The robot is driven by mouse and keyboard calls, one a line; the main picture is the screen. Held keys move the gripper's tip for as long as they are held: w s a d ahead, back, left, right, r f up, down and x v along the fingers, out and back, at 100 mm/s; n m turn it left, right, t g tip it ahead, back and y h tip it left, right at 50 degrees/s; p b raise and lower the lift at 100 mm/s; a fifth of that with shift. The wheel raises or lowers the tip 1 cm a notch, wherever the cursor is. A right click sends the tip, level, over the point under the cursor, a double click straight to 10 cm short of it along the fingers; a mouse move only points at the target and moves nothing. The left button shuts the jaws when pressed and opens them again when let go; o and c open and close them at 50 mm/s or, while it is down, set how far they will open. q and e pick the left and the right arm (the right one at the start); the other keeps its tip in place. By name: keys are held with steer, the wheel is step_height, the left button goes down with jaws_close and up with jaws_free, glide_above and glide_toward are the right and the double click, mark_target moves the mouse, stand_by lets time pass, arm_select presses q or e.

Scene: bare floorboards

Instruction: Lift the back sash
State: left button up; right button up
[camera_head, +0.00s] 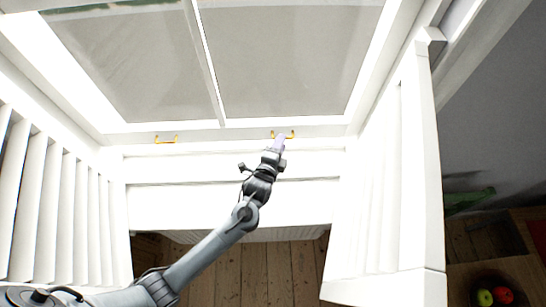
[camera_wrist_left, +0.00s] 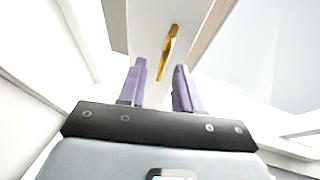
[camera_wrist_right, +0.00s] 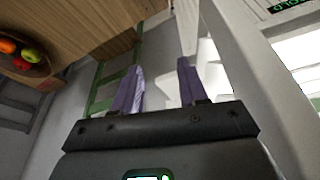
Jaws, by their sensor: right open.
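The white window sash (camera_head: 222,133) with two grey panes stands at the top of the head view. Its bottom rail carries two small yellow handles, a left one (camera_head: 166,139) and a right one (camera_head: 291,134). My left gripper (camera_head: 279,143) is at the right handle and partly covers it. In the left wrist view, its purple fingers (camera_wrist_left: 157,85) are apart, with the yellow handle (camera_wrist_left: 168,50) showing beyond and between them. I cannot tell whether they touch it. My right gripper (camera_wrist_right: 160,88) is open and empty, seen only in the right wrist view.
White louvred shutters stand on the left (camera_head: 50,200) and right (camera_head: 390,180) of the window. At the lower right, a bowl of fruit (camera_head: 494,297) sits on a wooden table (camera_head: 525,270), with a green chair (camera_head: 468,197) nearby.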

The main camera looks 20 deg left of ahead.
arm_select(q)
steer(key=v, duration=0.8)
steer(key=shift+s, duration=0.45)
steer(key=shift+r, duration=0.1)
